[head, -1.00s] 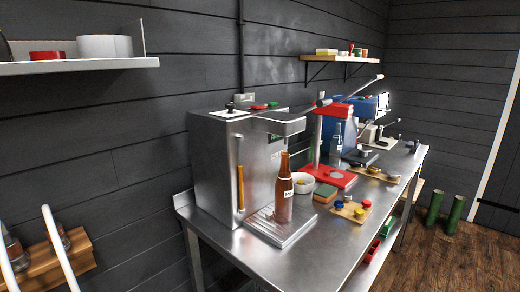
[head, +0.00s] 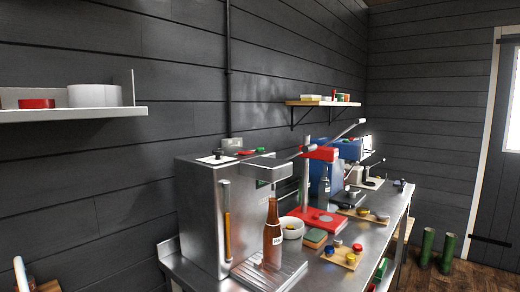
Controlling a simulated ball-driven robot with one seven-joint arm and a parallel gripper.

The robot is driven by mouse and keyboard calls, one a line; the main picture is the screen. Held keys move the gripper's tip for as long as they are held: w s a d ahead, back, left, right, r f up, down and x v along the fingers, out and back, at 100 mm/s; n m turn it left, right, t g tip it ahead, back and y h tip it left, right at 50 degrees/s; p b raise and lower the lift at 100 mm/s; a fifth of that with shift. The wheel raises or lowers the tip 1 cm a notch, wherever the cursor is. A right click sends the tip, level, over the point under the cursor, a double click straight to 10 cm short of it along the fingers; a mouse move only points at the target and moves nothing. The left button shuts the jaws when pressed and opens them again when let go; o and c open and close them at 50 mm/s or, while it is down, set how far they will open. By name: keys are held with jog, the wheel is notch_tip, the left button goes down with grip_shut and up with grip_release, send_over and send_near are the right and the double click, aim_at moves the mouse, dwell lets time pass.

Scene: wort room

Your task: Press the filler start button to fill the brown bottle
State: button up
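The filler is a steel box machine (head: 198,215) at the near left end of the bench. Its spout head (head: 268,168) juts out to the right. A brown bottle (head: 272,246) with a white label stands upright on the ribbed drip tray (head: 262,272), beneath or just in front of the head. A small patch of green shows under the head, partly hidden; I cannot tell whether it is the start button. A small red and green piece (head: 252,151) lies on or behind the machine's top. My gripper is not in view.
Behind the bottle on the steel bench are a white bowl (head: 291,228), a sponge (head: 316,238), a board with coloured caps (head: 343,256) and a red lever press (head: 318,218). A wall shelf (head: 75,113) is at left. Green cylinders (head: 427,247) stand on the floor at right.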

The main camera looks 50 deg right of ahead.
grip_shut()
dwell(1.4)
